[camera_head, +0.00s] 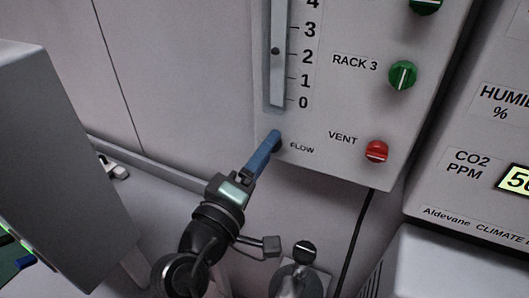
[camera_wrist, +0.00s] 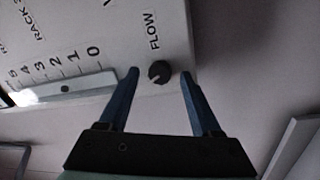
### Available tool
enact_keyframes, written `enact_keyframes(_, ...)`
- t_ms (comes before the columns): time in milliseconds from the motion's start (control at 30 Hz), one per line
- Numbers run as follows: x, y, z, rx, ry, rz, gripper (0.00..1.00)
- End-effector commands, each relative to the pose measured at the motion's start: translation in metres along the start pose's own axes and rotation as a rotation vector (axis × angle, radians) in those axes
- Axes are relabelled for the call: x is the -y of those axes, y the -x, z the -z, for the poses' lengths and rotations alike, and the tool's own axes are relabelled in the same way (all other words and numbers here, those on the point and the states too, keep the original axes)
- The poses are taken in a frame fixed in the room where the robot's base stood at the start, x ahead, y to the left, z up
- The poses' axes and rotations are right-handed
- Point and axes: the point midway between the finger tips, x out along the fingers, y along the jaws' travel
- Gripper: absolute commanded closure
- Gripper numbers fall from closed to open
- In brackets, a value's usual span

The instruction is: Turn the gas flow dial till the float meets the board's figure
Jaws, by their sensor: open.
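The flow dial is a small dark knob below the flow tube, labelled FLOW; in the wrist view the dial (camera_wrist: 159,72) shows between my two blue fingers, with a gap on each side. My gripper (camera_head: 273,138) is open and its fingers reach up to the dial, mostly hiding it in the head view. It also shows in the wrist view (camera_wrist: 160,72). The flow tube (camera_head: 278,85) has a scale with marks from 0 to 4 in the head view. The dark float (camera_head: 276,51) sits slightly above the 2 mark. The board with the figure is not in view.
On the same panel are a green RACK 3 knob (camera_head: 403,75) and a red VENT knob (camera_head: 377,151). A climate unit with a CO2 display (camera_head: 515,179) stands at the right. A grey box (camera_head: 62,150) stands at the left. A black-topped fitting (camera_head: 304,252) is below the panel.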

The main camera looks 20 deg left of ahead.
Motion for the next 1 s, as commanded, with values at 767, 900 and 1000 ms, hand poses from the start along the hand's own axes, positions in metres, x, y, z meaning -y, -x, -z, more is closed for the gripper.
enact_keyframes(767,0.002,0.126,0.0,-0.001,0.0,0.002,0.35)
enact_keyframes(900,0.0,0.129,0.0,0.0,0.0,0.0,0.35)
enact_keyframes(1000,0.0,0.129,0.0,0.0,0.0,0.0,0.35)
